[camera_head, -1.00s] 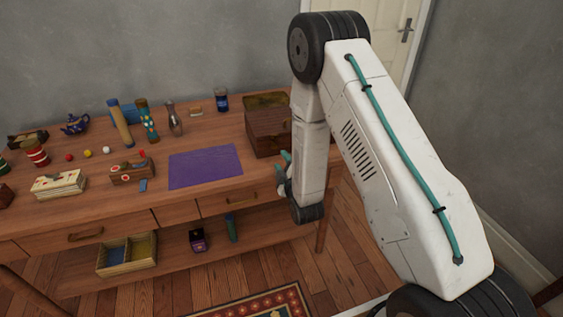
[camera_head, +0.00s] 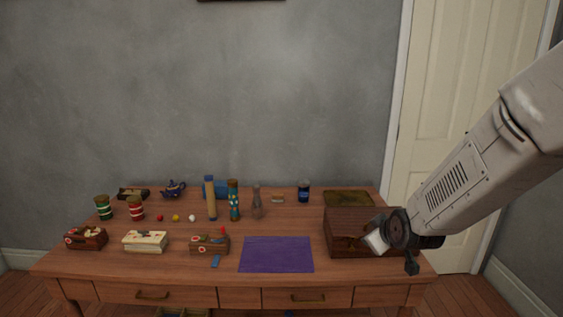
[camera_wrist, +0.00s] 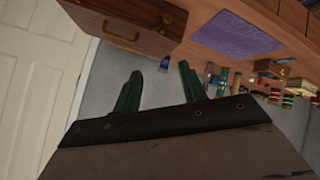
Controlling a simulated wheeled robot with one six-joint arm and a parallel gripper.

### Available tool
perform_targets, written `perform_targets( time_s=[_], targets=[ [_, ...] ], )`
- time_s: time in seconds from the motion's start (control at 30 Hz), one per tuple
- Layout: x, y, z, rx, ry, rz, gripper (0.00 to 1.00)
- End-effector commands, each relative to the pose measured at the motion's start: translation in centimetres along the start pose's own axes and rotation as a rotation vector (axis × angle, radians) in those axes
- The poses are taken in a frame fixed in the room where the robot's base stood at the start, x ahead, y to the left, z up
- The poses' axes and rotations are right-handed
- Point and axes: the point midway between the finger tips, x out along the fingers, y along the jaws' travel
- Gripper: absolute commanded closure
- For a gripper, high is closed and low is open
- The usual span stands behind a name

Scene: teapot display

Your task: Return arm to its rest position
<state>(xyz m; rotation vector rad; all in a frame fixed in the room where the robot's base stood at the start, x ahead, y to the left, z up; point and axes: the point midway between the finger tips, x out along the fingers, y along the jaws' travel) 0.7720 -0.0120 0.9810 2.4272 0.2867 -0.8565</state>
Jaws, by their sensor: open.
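My gripper (camera_wrist: 160,74) shows in the wrist view with two dark green fingers apart and nothing between them. In the head view my arm comes in from the right, and its wrist end overlaps the front right of a brown wooden box on the table; the fingers cannot be made out there. The wooden box (camera_head: 345,228) also shows in the wrist view (camera_wrist: 130,22), beyond the fingertips. I cannot tell the exact gap between gripper and box.
The wooden table (camera_head: 200,275) bears a purple mat (camera_head: 276,254), a blue teapot (camera_head: 173,188), striped cans, small balls, a blue jar (camera_head: 303,191) and a lava lamp (camera_head: 234,200). A white door (camera_head: 445,110) stands behind at right. The space above the table's left and middle is clear.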

Motion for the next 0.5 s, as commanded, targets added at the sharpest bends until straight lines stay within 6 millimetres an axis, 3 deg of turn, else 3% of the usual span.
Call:
perform_targets(
  time_s=[0.03,0.27,0.5],
  targets=[
    [-2.4,0.3,-0.2,0.038,-0.033,-0.022,0.58],
    [-12.8,-0.8,2.0,0.227,-0.252,-0.131,0.58],
    [-24.5,-3.2,6.4,0.414,-0.503,-0.193,0.58]
  ],
)
